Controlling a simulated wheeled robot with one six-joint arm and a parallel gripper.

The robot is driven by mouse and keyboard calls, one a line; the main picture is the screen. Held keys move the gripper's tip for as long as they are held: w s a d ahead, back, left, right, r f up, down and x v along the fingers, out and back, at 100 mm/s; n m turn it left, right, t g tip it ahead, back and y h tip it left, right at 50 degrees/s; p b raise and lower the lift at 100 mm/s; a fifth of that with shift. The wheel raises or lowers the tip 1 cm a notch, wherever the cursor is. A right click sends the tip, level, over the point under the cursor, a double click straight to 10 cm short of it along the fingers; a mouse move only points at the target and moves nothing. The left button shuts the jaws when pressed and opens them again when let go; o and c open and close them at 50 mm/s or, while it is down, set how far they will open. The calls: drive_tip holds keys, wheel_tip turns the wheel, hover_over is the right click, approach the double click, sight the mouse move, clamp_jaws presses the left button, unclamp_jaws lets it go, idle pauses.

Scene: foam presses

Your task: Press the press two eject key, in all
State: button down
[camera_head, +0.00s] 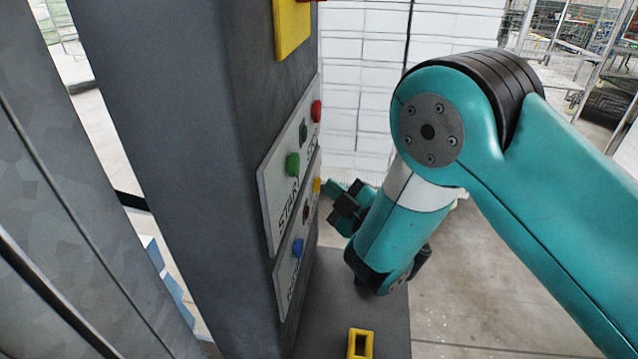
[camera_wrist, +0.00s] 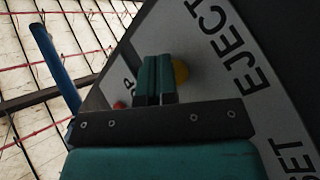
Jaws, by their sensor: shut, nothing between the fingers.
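The yellow key (camera_wrist: 181,72) beside the EJECT label (camera_wrist: 231,46) is partly hidden behind my fingers in the wrist view. It also shows in the head view as the yellow key (camera_head: 317,185) at the far end of the lower panel plate (camera_head: 287,274). My gripper (camera_wrist: 155,78) is shut and empty, its teal fingertips at the key's left side in the picture. In the head view my gripper (camera_head: 331,186) points left at the panel, close to the yellow key. I cannot tell whether it touches. No press number is readable.
The lower plate also carries a blue key (camera_head: 298,248) and a dark red one (camera_head: 306,212). The upper plate has a green START button (camera_head: 292,164), a dark green one (camera_head: 303,130) and a red button (camera_head: 316,110). A yellow bracket (camera_head: 361,343) stands below. Open floor lies right.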

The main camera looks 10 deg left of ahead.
drive_tip(key=shift+a, duration=0.3)
idle(0.4)
drive_tip(key=shift+d, duration=0.85)
drive_tip(key=shift+d+b, duration=0.1)
drive_tip(key=shift+b, duration=0.2)
drive_tip(key=d+b, duration=0.1)
drive_tip(key=d, duration=0.3)
drive_tip(key=shift+s+d, duration=0.15)
drive_tip(key=shift+d, duration=0.25)
